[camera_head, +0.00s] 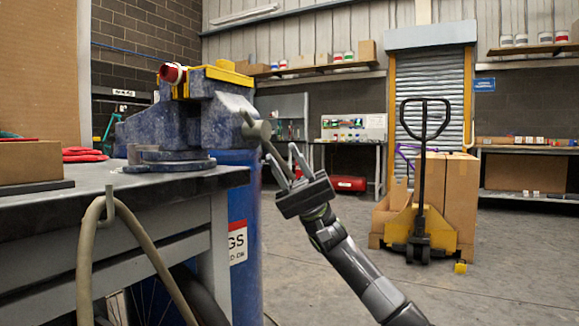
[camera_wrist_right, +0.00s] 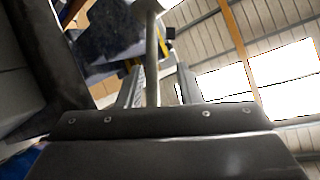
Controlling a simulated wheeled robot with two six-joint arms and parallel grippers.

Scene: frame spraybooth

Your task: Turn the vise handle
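The blue vise (camera_head: 185,122) is mounted on the near corner of the workbench at left. Its grey bar handle (camera_head: 272,149) runs through the screw head and slants down to the right. My right gripper (camera_head: 281,153) points up at the handle's lower end. In the right wrist view the handle (camera_wrist_right: 152,65) runs between the two fingers of the right gripper (camera_wrist_right: 160,72). A gap shows between the handle and the right-hand finger, so the fingers are open around it. Contact with the left-hand finger cannot be told. My left gripper is not in view.
The workbench (camera_head: 150,183) fills the left side, with a hose (camera_head: 88,255) hanging from a hook. A blue drum (camera_head: 245,280) stands beneath the vise. A yellow pallet jack (camera_head: 425,225) with cardboard boxes (camera_head: 460,200) stands farther right. The floor between is clear.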

